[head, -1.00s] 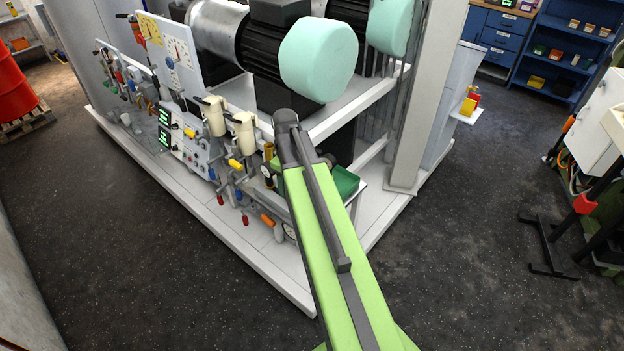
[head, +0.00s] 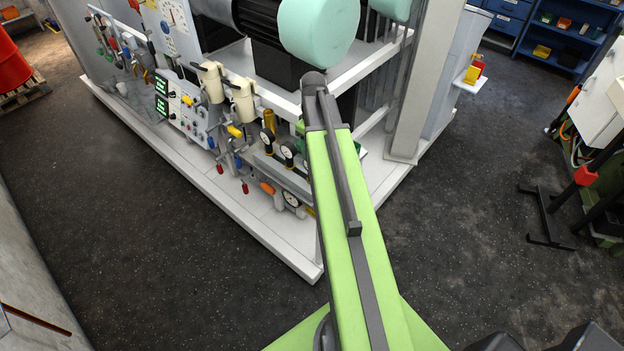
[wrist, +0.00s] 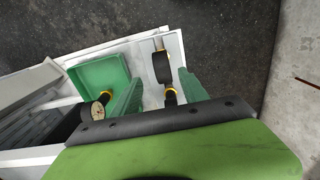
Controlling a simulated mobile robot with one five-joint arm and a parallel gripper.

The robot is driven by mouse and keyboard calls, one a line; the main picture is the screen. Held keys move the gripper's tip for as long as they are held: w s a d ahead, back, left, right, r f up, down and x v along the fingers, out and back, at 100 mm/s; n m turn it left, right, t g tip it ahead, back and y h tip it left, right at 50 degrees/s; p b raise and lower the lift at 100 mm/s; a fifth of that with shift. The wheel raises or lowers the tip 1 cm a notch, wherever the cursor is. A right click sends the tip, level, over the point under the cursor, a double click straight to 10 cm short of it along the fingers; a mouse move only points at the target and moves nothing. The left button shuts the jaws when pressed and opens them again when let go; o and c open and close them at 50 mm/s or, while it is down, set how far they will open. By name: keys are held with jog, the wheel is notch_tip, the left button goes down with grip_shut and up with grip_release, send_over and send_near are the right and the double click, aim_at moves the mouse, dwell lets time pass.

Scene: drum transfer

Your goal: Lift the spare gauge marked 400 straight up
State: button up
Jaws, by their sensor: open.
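No marking of 400 is readable on any gauge. In the wrist view my gripper (wrist: 158,90) is open, its two green fingers apart. A dark round gauge (wrist: 162,68), seen edge-on with a brass stem, shows in the gap between them; I cannot tell whether they touch it. A second gauge (wrist: 98,110) with a pale face is left of the left finger, by a green tray (wrist: 98,72). In the head view several gauges show left of my arm, one upright (head: 288,150) and one lower (head: 291,198). My gripper is hidden there behind the arm.
A white panel rig with cream filter housings (head: 243,100), valves and levers stands left of my arm. A mint-capped motor (head: 318,32) is above, and a pale post (head: 425,85) to the right. The dark floor (head: 150,230) in front is clear.

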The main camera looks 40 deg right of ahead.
jog(key=f+b, duration=0.2)
jog(key=f, duration=0.1)
jog(key=f+b, duration=0.5)
jog(key=f, duration=0.1)
jog(key=shift+a, duration=0.25)
jog(key=shift+r, duration=0.2)
grip_shut()
